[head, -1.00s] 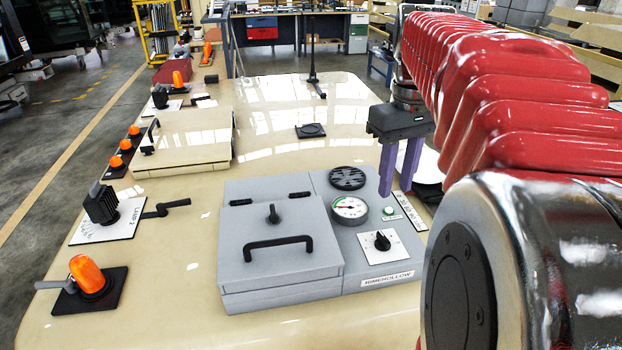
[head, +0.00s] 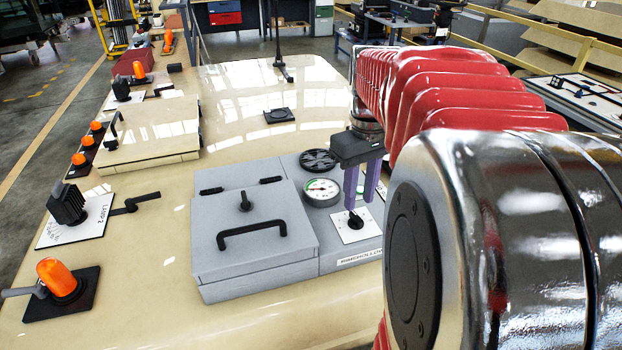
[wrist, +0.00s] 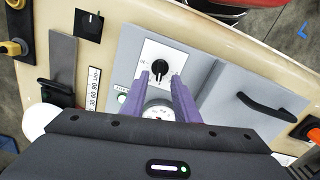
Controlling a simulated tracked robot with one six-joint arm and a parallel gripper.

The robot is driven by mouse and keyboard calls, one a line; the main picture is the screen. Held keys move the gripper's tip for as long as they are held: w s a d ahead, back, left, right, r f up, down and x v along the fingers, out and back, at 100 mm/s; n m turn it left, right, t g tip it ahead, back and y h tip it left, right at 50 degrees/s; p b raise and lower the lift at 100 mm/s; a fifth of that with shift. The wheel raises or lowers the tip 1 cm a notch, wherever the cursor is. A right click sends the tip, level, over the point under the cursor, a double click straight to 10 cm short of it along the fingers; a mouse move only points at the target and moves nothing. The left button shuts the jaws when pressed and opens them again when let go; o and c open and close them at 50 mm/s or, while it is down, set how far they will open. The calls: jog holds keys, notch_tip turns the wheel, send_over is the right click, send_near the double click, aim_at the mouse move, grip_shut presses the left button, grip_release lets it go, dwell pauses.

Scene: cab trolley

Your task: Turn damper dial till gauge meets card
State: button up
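The damper dial is a black knob (head: 356,220) on a white square plate (head: 345,236), on the grey box's right panel; it also shows in the wrist view (wrist: 160,67). My gripper (head: 360,204) is open. Its purple fingers (wrist: 160,78) stand apart, tips close to the knob and toward either side of it; I cannot tell whether they touch. The gauge (head: 322,192) is a round white dial with green and red marks behind the knob; its needle is too small to read. In the wrist view my fingers partly cover the gauge (wrist: 158,111). A white number strip (wrist: 93,88), possibly the card, lies beside the panel.
A grey lid with a black handle (head: 252,229) is left of the panel. A round black vent (head: 318,160) is behind the gauge. A lamp (head: 57,278) and a lever (head: 135,204) stand further left. The bench front is clear.

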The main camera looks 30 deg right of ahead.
aim_at(357, 216)
notch_tip(357, 216, down, 5)
dwell(0.3)
jog(key=shift+c, duration=0.4)
grip_shut()
